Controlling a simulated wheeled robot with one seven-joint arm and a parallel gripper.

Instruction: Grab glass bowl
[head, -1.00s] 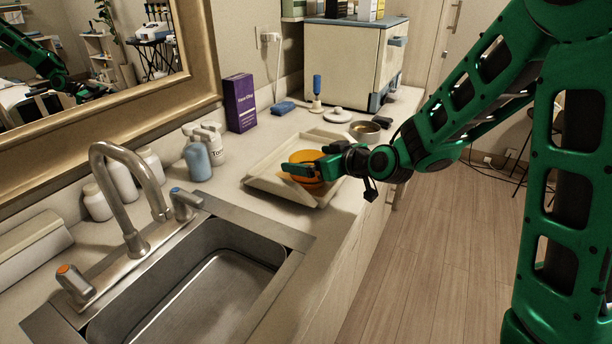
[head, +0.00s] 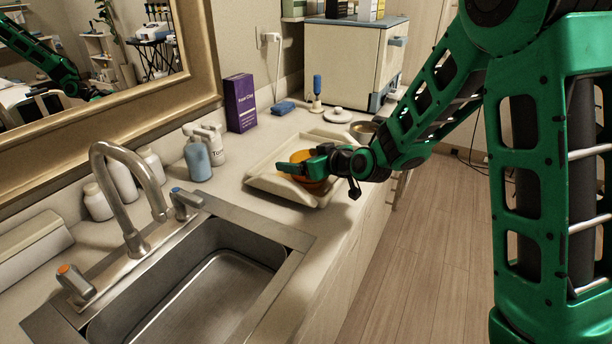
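An orange, rounded bowl (head: 301,157) that looks like the glass bowl sits in a cream tray (head: 268,183) on the counter. My gripper (head: 290,169) is over the tray's right part, in front of the bowl in the picture, and hides much of it. The green fingers point left. I cannot tell whether they touch the bowl or how wide they stand apart.
A metal bowl (head: 361,130) and a white lid (head: 338,115) stand behind my wrist. A purple box (head: 240,103) and pump bottles (head: 197,159) stand left of the tray. The sink (head: 190,290) with its faucet (head: 128,195) is in front.

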